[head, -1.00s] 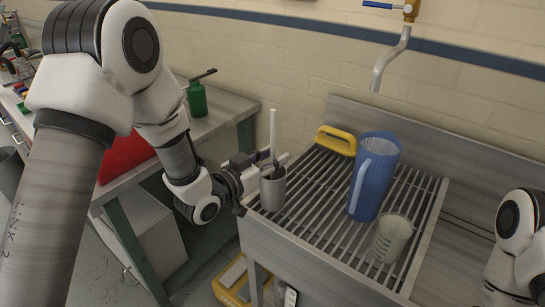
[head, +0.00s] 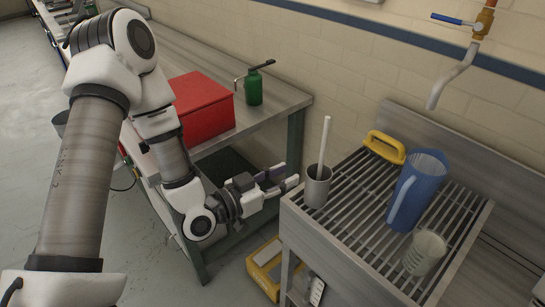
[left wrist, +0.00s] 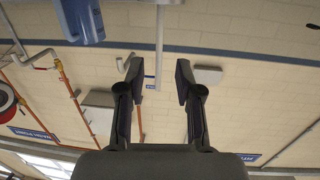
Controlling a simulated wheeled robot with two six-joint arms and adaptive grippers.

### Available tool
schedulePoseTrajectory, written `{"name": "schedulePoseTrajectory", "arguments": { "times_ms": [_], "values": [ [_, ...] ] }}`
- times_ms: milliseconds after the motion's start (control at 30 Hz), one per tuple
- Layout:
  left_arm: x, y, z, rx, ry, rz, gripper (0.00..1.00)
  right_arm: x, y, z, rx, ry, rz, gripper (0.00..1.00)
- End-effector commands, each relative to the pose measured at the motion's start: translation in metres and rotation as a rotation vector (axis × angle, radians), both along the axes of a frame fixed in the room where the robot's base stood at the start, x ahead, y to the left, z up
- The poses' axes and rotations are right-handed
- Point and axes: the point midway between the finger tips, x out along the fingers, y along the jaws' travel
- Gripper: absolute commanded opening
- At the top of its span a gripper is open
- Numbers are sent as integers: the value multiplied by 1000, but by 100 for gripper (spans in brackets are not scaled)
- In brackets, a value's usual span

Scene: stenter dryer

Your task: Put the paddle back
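The paddle (head: 325,146), a thin white stick, stands nearly upright in a grey metal cup (head: 318,188) at the near left corner of a slatted metal drainboard (head: 370,252). Its lower end is hidden inside the cup. My left gripper (head: 288,176) is open and empty, just left of the cup and apart from the paddle. My right gripper is not in view.
On the drainboard stand a blue jug (head: 415,196), a clear beaker (head: 425,252) and a yellow-handled item (head: 385,146). A red box (head: 200,105) and a green pump can (head: 254,88) sit on the bench at left. A yellow case (head: 265,268) lies below. A tap (head: 462,68) overhangs at right.

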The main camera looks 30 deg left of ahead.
Motion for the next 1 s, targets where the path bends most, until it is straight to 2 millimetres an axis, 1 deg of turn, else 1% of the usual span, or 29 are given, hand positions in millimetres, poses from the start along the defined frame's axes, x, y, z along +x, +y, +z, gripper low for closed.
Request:
{"name": "schedulePoseTrajectory", "arguments": {
  "times_ms": [100,167,233,267,300,333,367,400,467,500,533,600,633,700,733,1000],
  "values": [
    [-1,0,-2,0,3,0,35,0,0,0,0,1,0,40],
    [-2,-1,-11,8,34,-1,35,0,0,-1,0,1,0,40],
    [-6,-4,-41,32,142,2,35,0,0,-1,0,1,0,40],
    [-11,-5,-61,48,215,6,35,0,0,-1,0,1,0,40],
    [-21,-7,-93,72,336,15,35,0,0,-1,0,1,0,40],
    [-32,-6,-120,94,442,28,35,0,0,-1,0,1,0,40],
    [-47,-6,-149,116,556,44,35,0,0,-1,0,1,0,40],
    [-71,-3,-186,147,717,75,35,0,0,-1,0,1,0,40],
    [-114,3,-232,189,948,135,35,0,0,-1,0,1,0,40],
    [-144,7,-256,217,1087,181,35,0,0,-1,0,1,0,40],
    [-165,11,-271,234,1181,217,35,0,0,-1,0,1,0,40],
    [-208,17,-292,269,1355,295,35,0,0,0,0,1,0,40],
    [-222,20,-297,280,1406,321,35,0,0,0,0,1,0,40],
    [-241,23,-303,294,1481,364,35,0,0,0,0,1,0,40],
    [-245,23,-304,296,1495,374,35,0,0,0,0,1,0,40],
    [-245,24,-304,294,1498,378,35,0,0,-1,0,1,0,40]
  ]
}}
